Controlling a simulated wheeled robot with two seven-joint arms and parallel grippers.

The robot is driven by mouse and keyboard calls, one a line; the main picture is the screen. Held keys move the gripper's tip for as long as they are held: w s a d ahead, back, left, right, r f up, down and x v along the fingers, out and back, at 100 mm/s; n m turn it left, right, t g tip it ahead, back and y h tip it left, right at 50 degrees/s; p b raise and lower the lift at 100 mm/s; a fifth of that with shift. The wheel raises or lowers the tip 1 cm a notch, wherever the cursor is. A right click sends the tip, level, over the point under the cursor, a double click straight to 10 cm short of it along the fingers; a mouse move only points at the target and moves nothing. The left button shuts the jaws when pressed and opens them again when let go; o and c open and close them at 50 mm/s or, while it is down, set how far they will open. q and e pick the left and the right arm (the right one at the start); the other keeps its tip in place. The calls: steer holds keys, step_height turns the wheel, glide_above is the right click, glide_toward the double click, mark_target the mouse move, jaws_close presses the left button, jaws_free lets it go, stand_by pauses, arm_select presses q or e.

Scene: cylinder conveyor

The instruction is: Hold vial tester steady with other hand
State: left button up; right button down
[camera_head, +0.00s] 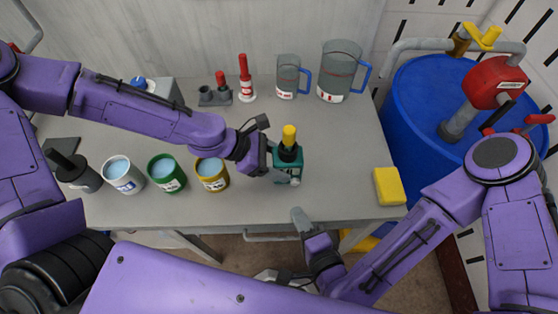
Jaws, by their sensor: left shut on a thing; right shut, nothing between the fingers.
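The vial tester (289,161) is a small teal device with a dark top and a yellow cap (289,134). It is upright on the grey table, right of the middle. My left gripper (279,167) comes in from the left at the tester's side and is shut on it. The fingers and part of the tester's left side cover each other. My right gripper (300,222) is shut and empty at the table's front edge, below and nearer than the tester, apart from it.
White, green and yellow cups (212,174) of blue liquid stand left of the tester. Two clear jugs (339,72) and red-topped pieces (245,78) stand at the back. A yellow sponge (389,187) lies right. A blue barrel (425,105) stands beyond the table's right edge.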

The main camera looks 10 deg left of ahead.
arm_select(q)
steer(key=o, duration=1)
steer(key=v, duration=1.2)
steer(key=shift+w, duration=0.1)
